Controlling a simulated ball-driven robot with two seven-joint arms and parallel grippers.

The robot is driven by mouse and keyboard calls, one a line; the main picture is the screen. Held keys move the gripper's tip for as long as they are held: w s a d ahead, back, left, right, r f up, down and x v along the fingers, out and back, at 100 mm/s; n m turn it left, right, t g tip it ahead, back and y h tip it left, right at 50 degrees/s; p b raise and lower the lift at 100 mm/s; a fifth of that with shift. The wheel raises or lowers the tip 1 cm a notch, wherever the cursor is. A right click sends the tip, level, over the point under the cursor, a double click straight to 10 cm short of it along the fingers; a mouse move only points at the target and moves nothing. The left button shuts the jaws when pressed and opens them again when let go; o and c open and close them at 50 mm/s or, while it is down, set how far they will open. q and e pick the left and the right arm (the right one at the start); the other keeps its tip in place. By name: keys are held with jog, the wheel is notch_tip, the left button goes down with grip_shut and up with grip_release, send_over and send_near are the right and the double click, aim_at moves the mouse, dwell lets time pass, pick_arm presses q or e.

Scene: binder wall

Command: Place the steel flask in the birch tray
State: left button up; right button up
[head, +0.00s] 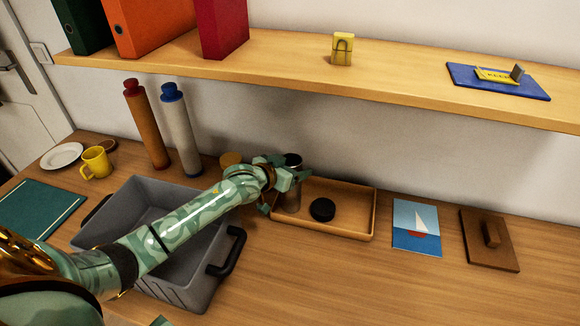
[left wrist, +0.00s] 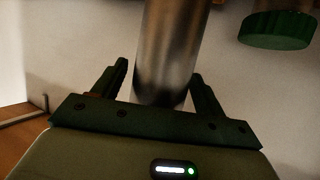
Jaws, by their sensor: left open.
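The steel flask (head: 291,199) is a grey metal cylinder with a dark top. My left gripper (head: 283,174) is open around the upper part of the flask, one finger on each side. In the left wrist view the flask (left wrist: 170,55) stands between the open fingers (left wrist: 163,85), with gaps beside it. The gripper hides part of the flask.
A black round object (head: 322,209) lies in the tray beside the flask. A grey crate (head: 182,286) stands left, below my arm. A sailboat card (head: 416,228) and wooden board (head: 489,240) lie right. A shelf (head: 290,67) overhangs behind. The front right desk is clear.

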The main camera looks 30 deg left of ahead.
pick_arm(q)
jog(key=p+v, duration=0.4)
jog(key=v, duration=0.8)
jog(key=shift+r, duration=0.15)
